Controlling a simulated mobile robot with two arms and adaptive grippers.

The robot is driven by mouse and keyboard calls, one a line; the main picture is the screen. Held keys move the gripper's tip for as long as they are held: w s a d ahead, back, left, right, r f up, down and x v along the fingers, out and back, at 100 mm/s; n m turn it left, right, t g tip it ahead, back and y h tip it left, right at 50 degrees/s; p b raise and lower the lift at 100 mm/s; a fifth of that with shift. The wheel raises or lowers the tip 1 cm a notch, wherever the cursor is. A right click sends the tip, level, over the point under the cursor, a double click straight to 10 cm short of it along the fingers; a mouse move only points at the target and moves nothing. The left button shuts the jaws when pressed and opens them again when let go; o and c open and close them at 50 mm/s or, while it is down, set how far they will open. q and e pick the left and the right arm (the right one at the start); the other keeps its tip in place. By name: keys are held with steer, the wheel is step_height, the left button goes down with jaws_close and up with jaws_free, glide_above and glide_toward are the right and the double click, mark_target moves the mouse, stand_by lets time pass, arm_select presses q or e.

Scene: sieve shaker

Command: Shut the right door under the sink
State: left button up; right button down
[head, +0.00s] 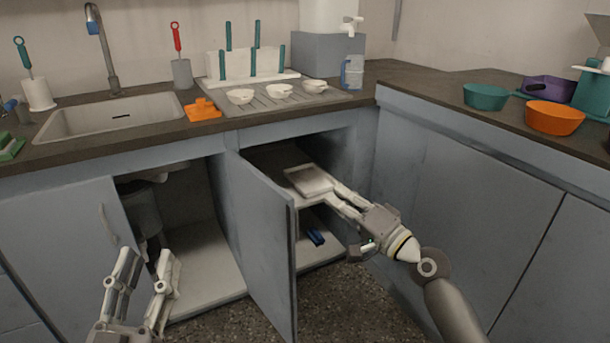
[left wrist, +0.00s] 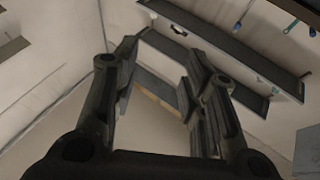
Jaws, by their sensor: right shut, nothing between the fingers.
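The grey cabinet door (head: 262,235) under the counter stands open, swung out toward me between two open compartments. My right gripper (head: 338,198) is shut and empty, to the right of this door, reaching into the mouth of the right compartment. Its fingertips are close to a pale flat tray-like object (head: 308,181) on the inner shelf; I cannot tell whether they touch. My left gripper (head: 146,268) is open and empty, low in front of the left compartment, apart from the open door. Its spread fingers also show in the left wrist view (left wrist: 160,85).
The sink (head: 110,117) is in the counter above. A dark bin (head: 142,212) stands in the left compartment. A blue item (head: 315,237) lies on the right compartment's floor. Closed cabinets (head: 470,190) flank my right arm.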

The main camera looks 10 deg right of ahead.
steer(key=s+d+f+m+g+y+p, duration=0.1)
steer(key=d+f+m+g+y+p, duration=0.1)
steer(key=d+m+g+p, duration=0.1)
arm_select(q)
steer(key=shift+s+a+f+g+y+b, duration=0.1)
steer(key=shift+s+f+g+y+b, duration=0.15)
steer(key=shift+s+f+g, duration=0.35)
steer(key=shift+s+f+g+y+b, duration=0.2)
steer(key=shift+s+f+y+b, duration=0.05)
steer(key=shift+f, duration=0.6)
arm_select(e)
steer(key=w+a, duration=0.5)
steer(key=a, duration=0.4)
steer(key=shift+w+a+f, duration=0.25)
steer(key=shift+w+f, duration=0.05)
steer(key=shift+w, duration=0.1)
